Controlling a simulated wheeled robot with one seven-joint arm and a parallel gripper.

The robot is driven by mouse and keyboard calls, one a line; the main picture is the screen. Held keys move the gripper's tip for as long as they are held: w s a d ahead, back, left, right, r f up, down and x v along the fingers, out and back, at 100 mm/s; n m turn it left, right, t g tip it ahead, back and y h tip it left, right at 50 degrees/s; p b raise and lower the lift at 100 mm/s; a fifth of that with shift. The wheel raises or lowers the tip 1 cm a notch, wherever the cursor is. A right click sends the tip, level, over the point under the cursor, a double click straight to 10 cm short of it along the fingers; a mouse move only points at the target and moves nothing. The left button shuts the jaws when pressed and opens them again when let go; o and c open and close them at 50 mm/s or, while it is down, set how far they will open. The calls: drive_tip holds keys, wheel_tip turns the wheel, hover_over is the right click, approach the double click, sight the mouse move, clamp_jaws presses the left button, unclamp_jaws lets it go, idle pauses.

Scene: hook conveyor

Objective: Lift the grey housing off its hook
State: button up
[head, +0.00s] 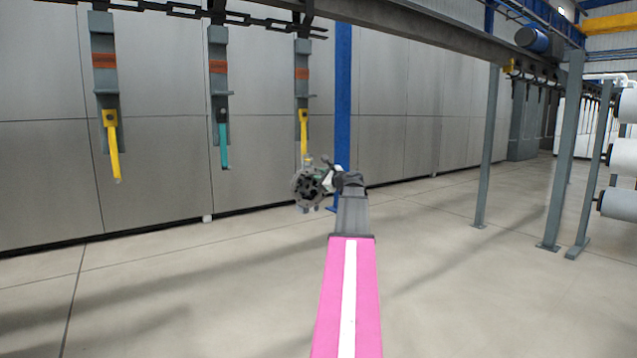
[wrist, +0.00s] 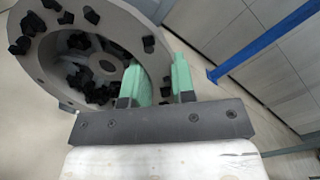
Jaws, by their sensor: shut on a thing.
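The grey housing (head: 306,188) is a round, open ring with dark pieces inside, at the end of my outstretched arm in the head view. In the wrist view the housing (wrist: 45,58) fills the upper left, tilted. My gripper (head: 328,180) is shut on the housing's rim; its green fingers (wrist: 160,80) sit on either side of the wall. A yellow hook (head: 303,128) hangs just above the housing in the head view. Whether the hook still touches the housing cannot be told, and the wrist view does not show the hook.
Another yellow hook (head: 112,145) and a teal hook (head: 224,145) hang to the left from the overhead chain (head: 240,18). A blue post (head: 343,90) stands behind my gripper. Grey panels (head: 160,150) line the back. Floor to the right is open up to grey posts (head: 486,150).

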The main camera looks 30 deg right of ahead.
drive_tip(key=r+v, duration=0.2)
drive_tip(key=v, duration=1.4)
drive_tip(key=r+v, duration=0.2)
drive_tip(key=v, duration=1.4)
drive_tip(key=shift+r, duration=0.2)
drive_tip(key=shift+s, duration=0.1)
drive_tip(key=a+v, duration=0.2)
drive_tip(key=v, duration=1.1)
drive_tip(key=shift+s, duration=0.25)
drive_tip(key=shift+d, duration=0.1)
